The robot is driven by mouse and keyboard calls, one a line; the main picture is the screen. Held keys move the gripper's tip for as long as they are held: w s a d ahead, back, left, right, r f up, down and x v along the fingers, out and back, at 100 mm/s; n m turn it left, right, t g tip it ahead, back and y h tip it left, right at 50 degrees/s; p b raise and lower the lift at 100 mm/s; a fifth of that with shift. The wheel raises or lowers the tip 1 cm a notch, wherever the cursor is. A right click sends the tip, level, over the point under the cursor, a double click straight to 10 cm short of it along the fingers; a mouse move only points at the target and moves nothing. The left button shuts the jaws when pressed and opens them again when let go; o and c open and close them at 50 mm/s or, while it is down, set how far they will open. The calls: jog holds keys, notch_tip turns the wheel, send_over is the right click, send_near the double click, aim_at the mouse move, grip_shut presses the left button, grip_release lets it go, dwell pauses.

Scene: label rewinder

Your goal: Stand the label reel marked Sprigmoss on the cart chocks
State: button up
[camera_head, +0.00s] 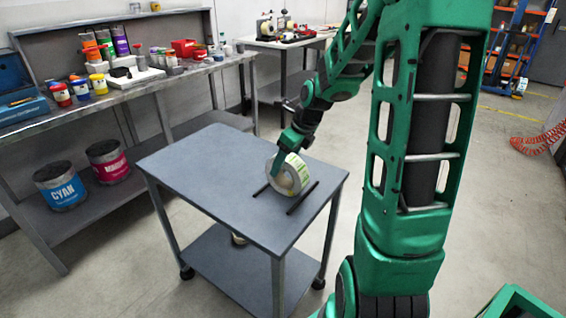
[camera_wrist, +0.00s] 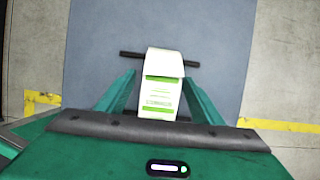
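The label reel (camera_head: 288,174), white with green-printed labels, is upright on the cart (camera_head: 215,190), between two dark chock bars (camera_head: 302,198). It appears to rest there, though its underside is hidden. In the wrist view the reel (camera_wrist: 164,85) shows its green and white labels; the lettering is too small to read surely. My gripper (camera_head: 283,160) is at the reel from above. In the wrist view its fingers lie on either side of the reel, with a gap at the left finger and the right finger very close. The far chock bar (camera_wrist: 130,54) crosses behind the reel.
A workbench (camera_head: 120,95) with ink pots stands at the left, with cyan (camera_head: 60,187) and magenta (camera_head: 108,162) buckets on its lower shelf. The cart top is otherwise clear. Another bench (camera_head: 290,42) stands at the back.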

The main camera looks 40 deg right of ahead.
jog(key=v, duration=1)
jog(key=shift+r, duration=0.35)
jog(key=s+a+f+n+g, duration=0.1)
jog(key=s+f+n+g, duration=0.1)
jog(key=s+n, duration=1)
jog(key=s+a+f+n+g+h, duration=0.1)
jog(key=s+a+n+g, duration=0.1)
jog(key=s+n, duration=1.1)
jog(key=shift+s+a+f+n, duration=0.3)
jog(key=shift+s+a+f, duration=0.05)
jog(key=shift+s, duration=0.05)
